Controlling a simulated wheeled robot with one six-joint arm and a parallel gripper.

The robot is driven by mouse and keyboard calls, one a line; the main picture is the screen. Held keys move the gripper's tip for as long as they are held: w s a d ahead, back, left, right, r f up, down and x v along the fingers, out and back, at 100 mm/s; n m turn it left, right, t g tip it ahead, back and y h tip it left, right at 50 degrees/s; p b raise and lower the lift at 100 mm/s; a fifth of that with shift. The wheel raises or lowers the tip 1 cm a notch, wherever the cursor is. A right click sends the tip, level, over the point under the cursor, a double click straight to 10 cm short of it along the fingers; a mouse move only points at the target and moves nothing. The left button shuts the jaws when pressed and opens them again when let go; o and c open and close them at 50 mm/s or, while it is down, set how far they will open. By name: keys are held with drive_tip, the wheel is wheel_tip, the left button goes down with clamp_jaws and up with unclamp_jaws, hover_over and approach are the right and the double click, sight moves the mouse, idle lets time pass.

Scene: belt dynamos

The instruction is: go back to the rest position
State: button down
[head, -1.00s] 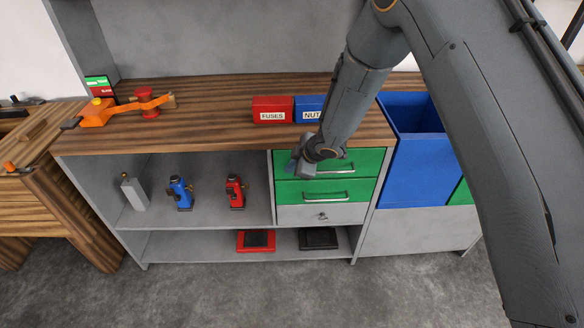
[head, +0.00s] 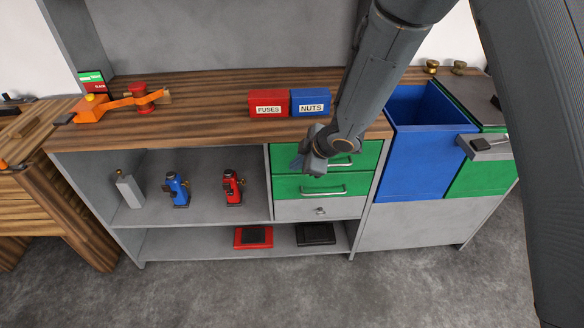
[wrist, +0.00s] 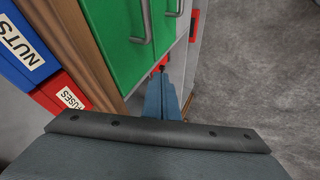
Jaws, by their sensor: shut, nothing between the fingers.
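My gripper (head: 304,162) is shut and empty. In the head view it hangs in front of the left part of the green drawers, below the worktop edge. In the wrist view my gripper's blue-grey fingers (wrist: 162,97) are together, beside the green drawer front. The upper green drawer (head: 368,157) is partly hidden by my wrist. The lower green drawer (head: 300,186) and the grey drawer (head: 290,208) below it look closed.
The worktop (head: 210,118) carries a red FUSES box (head: 268,104), a blue NUTS box (head: 310,103) and an orange tool (head: 95,108). A blue bin (head: 415,165) stands right of the drawers. Blue (head: 177,189) and red (head: 232,187) devices stand on the shelf.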

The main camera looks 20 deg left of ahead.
drive_tip(key=s+d+r+m+t+h, duration=0.1)
drive_tip(key=d+r+m+h, duration=0.35)
drive_tip(key=d, duration=0.95)
drive_tip(key=s+d+r+m+h, duration=0.1)
drive_tip(key=d+r+m, duration=0.5)
drive_tip(key=d, duration=0.8)
drive_tip(key=s+d+m+g, duration=0.2)
drive_tip(key=s+d+m, duration=0.3)
drive_tip(key=s, duration=0.3)
drive_tip(key=s+d+r+m+g, duration=0.1)
drive_tip(key=s+d+m+g, duration=0.1)
drive_tip(key=s+d+m, duration=0.3)
drive_tip(key=s+d+h, duration=0.1)
drive_tip(key=s, duration=0.3)
drive_tip(key=shift+r+m, duration=0.2)
drive_tip(key=shift+m, duration=0.15)
